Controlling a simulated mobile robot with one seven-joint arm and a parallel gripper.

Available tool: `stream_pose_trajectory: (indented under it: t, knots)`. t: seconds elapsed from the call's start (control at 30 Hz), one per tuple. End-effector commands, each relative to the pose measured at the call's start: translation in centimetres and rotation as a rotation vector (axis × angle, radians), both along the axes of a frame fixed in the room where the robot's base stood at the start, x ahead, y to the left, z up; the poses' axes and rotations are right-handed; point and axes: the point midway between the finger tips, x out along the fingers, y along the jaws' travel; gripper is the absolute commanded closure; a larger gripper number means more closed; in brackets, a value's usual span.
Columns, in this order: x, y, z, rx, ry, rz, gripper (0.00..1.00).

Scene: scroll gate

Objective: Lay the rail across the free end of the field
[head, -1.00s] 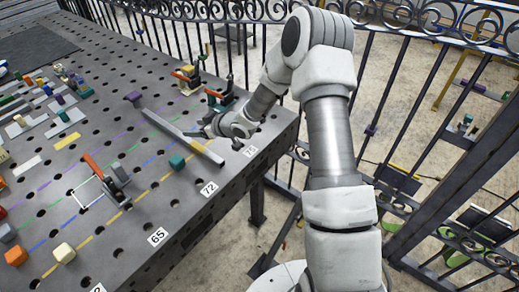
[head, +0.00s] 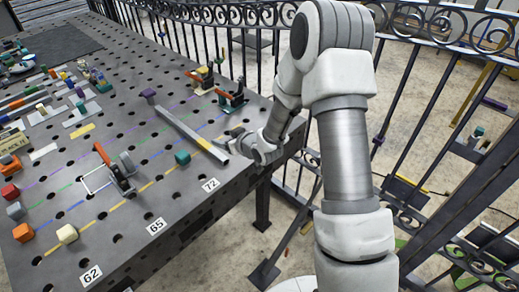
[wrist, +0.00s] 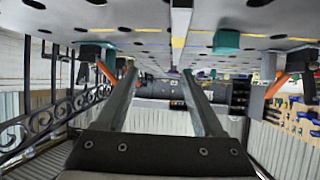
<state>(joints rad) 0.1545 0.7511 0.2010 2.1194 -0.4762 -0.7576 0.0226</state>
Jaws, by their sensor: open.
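The rail (head: 190,130) is a long grey bar lying on the perforated table across several coloured lines of the field (head: 110,205). Its near end lies close to the table's right edge, and a purple block (head: 149,94) is at its far end. My gripper (head: 229,138) is open beside the rail's near end, on its right, and does not appear to hold it. In the wrist view its two fingers (wrist: 162,100) are spread with empty space between them. The picture there is upside down, with the table surface at the top.
A teal cube (head: 182,157) stands just left of the rail. A clamp with an orange handle (head: 118,172) is farther left, and orange-handled clamps (head: 231,95) stand behind my gripper. Loose cubes (head: 67,234) lie at the front left. An iron fence (head: 250,30) runs along the back.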

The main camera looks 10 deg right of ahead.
Motion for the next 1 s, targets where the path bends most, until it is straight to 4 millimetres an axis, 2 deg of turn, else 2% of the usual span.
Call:
stream_pose_trajectory:
  t: [0.53,0.73,1.0]
  knots:
    - [-5.4,-7.3,0.6,-0.011,-0.003,-0.351,0.31]
    - [-6.2,-8.3,0.7,-0.012,-0.004,-0.396,0.31]
    - [-6.3,-8.4,0.8,-0.012,-0.004,-0.402,0.31]
